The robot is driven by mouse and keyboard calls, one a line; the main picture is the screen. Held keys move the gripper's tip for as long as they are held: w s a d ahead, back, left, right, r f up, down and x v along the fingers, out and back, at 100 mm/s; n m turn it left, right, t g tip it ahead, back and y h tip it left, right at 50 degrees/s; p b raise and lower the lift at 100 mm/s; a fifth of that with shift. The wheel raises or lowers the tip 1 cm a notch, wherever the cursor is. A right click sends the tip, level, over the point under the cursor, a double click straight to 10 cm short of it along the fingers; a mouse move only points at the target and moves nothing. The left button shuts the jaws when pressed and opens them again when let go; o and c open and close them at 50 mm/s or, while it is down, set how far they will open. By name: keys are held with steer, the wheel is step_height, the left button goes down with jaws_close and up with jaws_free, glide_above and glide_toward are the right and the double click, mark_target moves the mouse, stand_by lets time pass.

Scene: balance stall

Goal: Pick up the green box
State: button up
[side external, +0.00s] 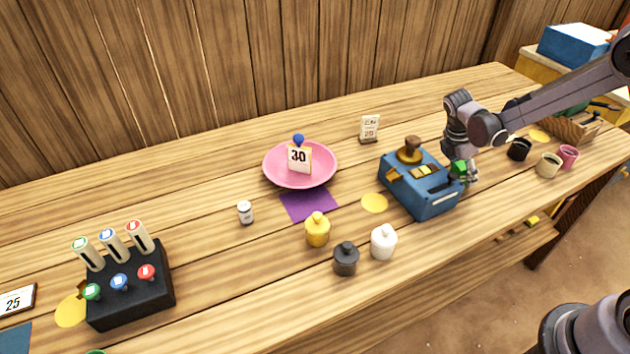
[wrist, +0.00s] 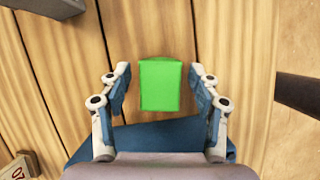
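The green box (wrist: 161,84) shows as a plain bright green block between the two fingers of my gripper (wrist: 160,90) in the wrist view. A narrow gap shows on each side of it, so the fingers are open and seem not to touch it. In the side view the green box (side external: 459,167) is small and partly hidden by my gripper (side external: 468,172), at the right end of the blue balance-like device (side external: 432,199). I cannot tell exactly how far the fingertips reach down its sides.
Dark, cream and pink cups (side external: 568,157) stand right of my gripper, near a wooden crate (side external: 575,127). A pink plate (side external: 270,172), small bottles (side external: 383,243) and a black stand (side external: 150,292) are further left. A small sign (side external: 369,128) stands behind the device.

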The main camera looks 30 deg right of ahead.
steer(key=c, duration=1)
steer(key=shift+r, duration=0.15)
steer(key=shift+c, duration=0.2)
